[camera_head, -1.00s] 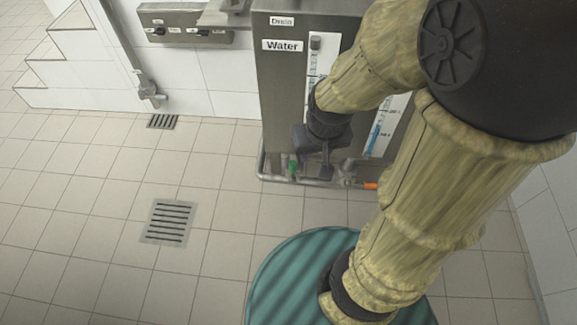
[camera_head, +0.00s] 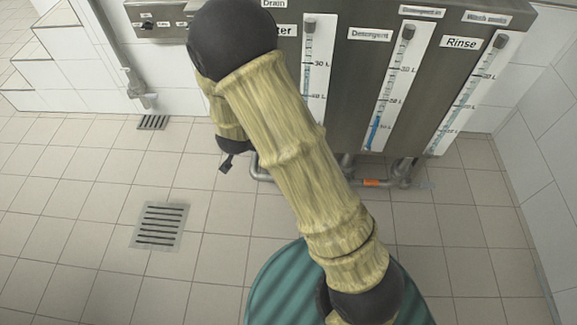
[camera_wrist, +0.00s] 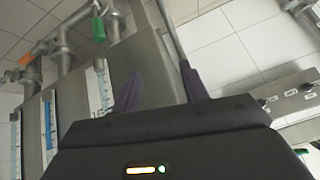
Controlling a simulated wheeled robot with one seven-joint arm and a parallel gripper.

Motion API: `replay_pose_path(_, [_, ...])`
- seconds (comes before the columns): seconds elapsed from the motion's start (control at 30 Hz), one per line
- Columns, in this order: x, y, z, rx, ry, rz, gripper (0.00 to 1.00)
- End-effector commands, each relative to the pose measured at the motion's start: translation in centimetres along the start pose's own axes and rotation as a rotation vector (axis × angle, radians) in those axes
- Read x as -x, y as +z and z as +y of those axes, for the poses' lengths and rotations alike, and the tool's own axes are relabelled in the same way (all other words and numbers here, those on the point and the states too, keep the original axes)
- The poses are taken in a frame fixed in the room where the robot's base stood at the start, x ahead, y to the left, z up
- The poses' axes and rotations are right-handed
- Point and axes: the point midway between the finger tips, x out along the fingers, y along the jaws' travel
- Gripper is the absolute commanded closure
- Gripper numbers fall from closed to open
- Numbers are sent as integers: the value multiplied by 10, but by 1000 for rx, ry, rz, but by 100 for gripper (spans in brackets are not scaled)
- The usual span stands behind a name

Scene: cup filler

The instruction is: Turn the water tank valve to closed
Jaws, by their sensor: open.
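The green valve handle (camera_wrist: 98,30) shows at the upper left of the wrist view, on the pipework beside the steel tank unit. It points away from its pipe; whether the valve is open or closed I cannot tell. My gripper (camera_wrist: 161,67) is open and empty, with both fingers in front of the steel side panel, apart from the handle and to its right. In the head view, my arm hides the green handle and most of the gripper. The water tank's gauge (camera_head: 309,75) shows behind my arm, and its label is partly covered.
An orange valve handle (camera_head: 372,183) sits on the low pipe under the detergent gauge (camera_head: 384,105). A rinse gauge (camera_head: 466,95) stands right of it. A wall pipe (camera_head: 135,80) and switch box (camera_head: 155,22) are at left.

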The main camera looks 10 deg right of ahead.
Motion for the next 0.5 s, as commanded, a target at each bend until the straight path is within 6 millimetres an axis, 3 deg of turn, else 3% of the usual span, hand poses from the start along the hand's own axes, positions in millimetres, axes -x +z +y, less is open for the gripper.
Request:
replay_pose_path(0.03, [-22, 17, -3, -11, 30, 42, 56])
replay_pose_path(0.2, [-64, 53, -3, -61, 141, 226, 56])
replay_pose_path(0.33, [-87, 83, 6, -77, 231, 386, 56])
replay_pose_path(0.5, [-101, 126, 26, -71, 344, 619, 56])
